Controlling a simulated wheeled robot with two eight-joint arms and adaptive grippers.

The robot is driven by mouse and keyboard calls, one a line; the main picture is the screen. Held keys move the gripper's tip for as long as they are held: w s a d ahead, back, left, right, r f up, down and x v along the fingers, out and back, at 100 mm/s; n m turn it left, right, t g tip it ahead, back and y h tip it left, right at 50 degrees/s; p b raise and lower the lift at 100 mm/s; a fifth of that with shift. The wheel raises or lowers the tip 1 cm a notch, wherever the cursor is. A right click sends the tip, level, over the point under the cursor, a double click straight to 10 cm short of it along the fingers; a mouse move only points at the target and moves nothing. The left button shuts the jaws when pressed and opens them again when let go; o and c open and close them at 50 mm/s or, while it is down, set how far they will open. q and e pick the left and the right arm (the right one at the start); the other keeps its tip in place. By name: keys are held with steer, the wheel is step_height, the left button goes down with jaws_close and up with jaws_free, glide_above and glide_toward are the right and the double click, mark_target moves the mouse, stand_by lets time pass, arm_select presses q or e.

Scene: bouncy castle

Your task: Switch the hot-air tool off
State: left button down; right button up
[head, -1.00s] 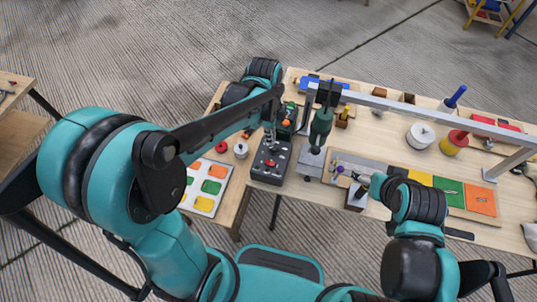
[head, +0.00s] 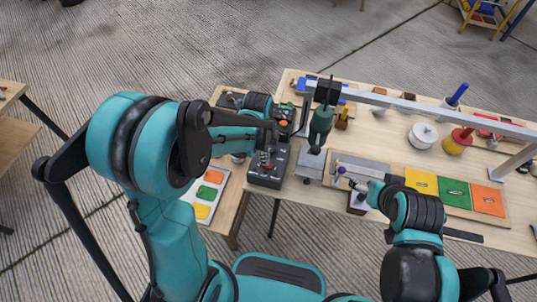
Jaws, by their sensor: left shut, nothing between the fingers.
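The hot-air tool (head: 320,127), dark green and black, hangs nose down from a metal rail over the table. A dark control box (head: 264,179) with small knobs or switches stands to its left at the table's front edge. My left gripper (head: 266,164) is shut and empty, its tips at the top of the box. Whether they touch it I cannot tell. The gripper and arm hide part of the box's top. My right gripper (head: 352,185) is low at the front of the table, small and partly hidden by its own arm; its jaws are unclear.
A white tray (head: 219,211) with colored patches lies left of the box. Yellow, green and orange sheets (head: 454,193) lie at the right. The metal rail (head: 420,119) crosses above the table. A white spool (head: 422,135) and a yellow-red spool (head: 456,142) stand behind.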

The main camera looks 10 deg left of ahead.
mark_target(261, 166)
arm_select(q)
steer(key=shift+a+f, duration=0.25)
steer(key=shift+f, duration=0.2)
steer(key=shift+a+f+h+b, duration=0.6)
steer(key=shift+a+f+b, duration=0.15)
steer(key=shift+b, duration=0.15)
steer(key=shift+r, duration=0.1)
steer(key=shift+d, duration=0.2)
steer(key=shift+d+r, duration=0.2)
steer(key=shift+d, duration=0.45)
